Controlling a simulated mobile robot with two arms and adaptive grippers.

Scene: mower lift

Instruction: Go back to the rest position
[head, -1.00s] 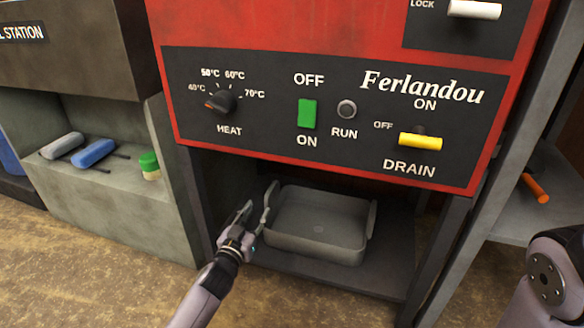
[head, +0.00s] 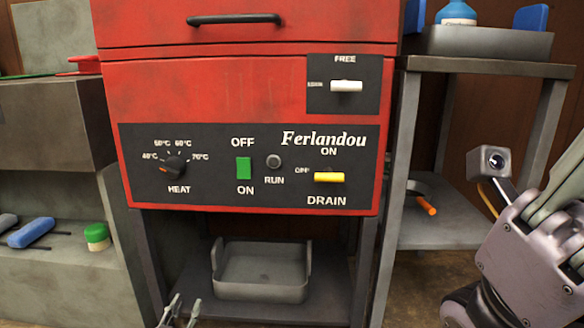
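My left gripper (head: 181,311) shows only its fingertips at the bottom edge of the head view. The tips are apart with nothing between them, in front of and left of the grey tray. My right arm enters at the right edge with a small camera on it. Part of its gripper (head: 562,190) seems to show there, but its fingertips are cut off, so I cannot tell its state. The red Ferlandou machine (head: 220,95) stands ahead. The grey drain tray (head: 262,293) sits on the shelf below it, apart from my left gripper.
The machine's panel has a heat knob (head: 175,166), a green switch (head: 243,168), a run button (head: 274,161) and a yellow drain lever (head: 329,177). A grey side table (head: 480,68) stands at right. The left bench holds a blue roll (head: 31,232) and a green-lidded jar (head: 97,237).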

